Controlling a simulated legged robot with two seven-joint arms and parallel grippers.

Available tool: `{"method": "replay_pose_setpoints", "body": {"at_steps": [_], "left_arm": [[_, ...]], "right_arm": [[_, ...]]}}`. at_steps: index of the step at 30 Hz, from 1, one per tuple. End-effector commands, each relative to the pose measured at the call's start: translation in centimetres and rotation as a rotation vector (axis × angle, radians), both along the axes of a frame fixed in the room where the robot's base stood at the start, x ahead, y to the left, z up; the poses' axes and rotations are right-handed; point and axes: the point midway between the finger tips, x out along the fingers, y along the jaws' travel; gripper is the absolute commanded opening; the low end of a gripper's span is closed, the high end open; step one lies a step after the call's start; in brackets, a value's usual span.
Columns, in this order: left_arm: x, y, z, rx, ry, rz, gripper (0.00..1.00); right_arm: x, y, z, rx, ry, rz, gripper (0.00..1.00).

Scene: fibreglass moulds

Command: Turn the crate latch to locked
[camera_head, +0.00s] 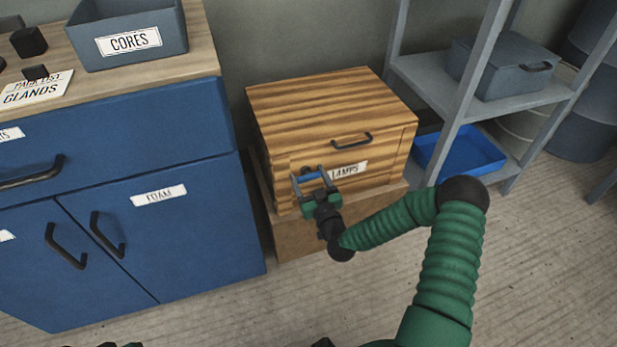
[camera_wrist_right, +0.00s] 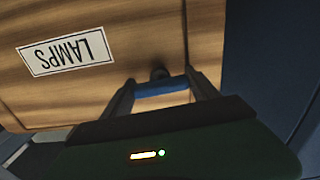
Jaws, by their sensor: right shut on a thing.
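The wooden crate (camera_head: 290,105) has a LAMPS label and a dark handle on its front. It also shows in the right wrist view (camera_wrist_right: 110,105), with the label upside down. The latch is a blue bar (camera_head: 308,177) at the left part of the crate's front, lying about level. In the right wrist view the blue bar (camera_wrist_right: 160,87) spans between the fingers, with a dark round pivot beside it. My right gripper (camera_head: 312,183) is shut on this bar, and the fingers hide its ends. I cannot see any lock marking.
The crate stands on a brown box (camera_head: 300,238). A blue cabinet (camera_head: 105,225) with a CORES bin (camera_head: 128,42) on top is close on the left. A grey shelf (camera_head: 440,75) with a blue tray (camera_head: 482,150) is on the right. The floor in front is clear.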

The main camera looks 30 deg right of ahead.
Motion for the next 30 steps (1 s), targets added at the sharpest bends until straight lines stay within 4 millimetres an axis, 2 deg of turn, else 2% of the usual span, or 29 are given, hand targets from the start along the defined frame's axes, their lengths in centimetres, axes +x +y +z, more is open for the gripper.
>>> {"method": "replay_pose_setpoints", "body": {"at_steps": [4, 13, 14, 18, 26, 30], "left_arm": [[0.0, 0.0, 1.3, 0.0, 0.0, 0.0, 0.0], [0.0, 0.0, 1.2, 0.0, 0.0, 0.0, 0.0], [0.0, 0.0, 1.2, 0.0, 0.0, 0.0, 0.0], [0.0, 0.0, 1.1, 0.0, 0.0, 0.0, 0.0], [0.0, 0.0, 1.2, 0.0, 0.0, 0.0, 0.0], [0.0, 0.0, 1.8, 0.0, 0.0, 0.0, 0.0]], "right_arm": [[0.0, 0.0, 0.3, 0.063, -0.013, 0.0, 0.28], [-0.1, 0.0, -0.1, 0.089, -0.02, -0.001, 0.29], [-0.1, 0.0, -0.1, 0.089, -0.02, -0.001, 0.73], [0.0, 0.0, -0.1, 0.088, -0.02, 0.0, 0.91], [0.0, 0.0, 0.0, 0.087, -0.021, 0.0, 0.91], [-0.9, 0.2, 0.2, 0.087, -0.02, 0.0, 0.91]]}}
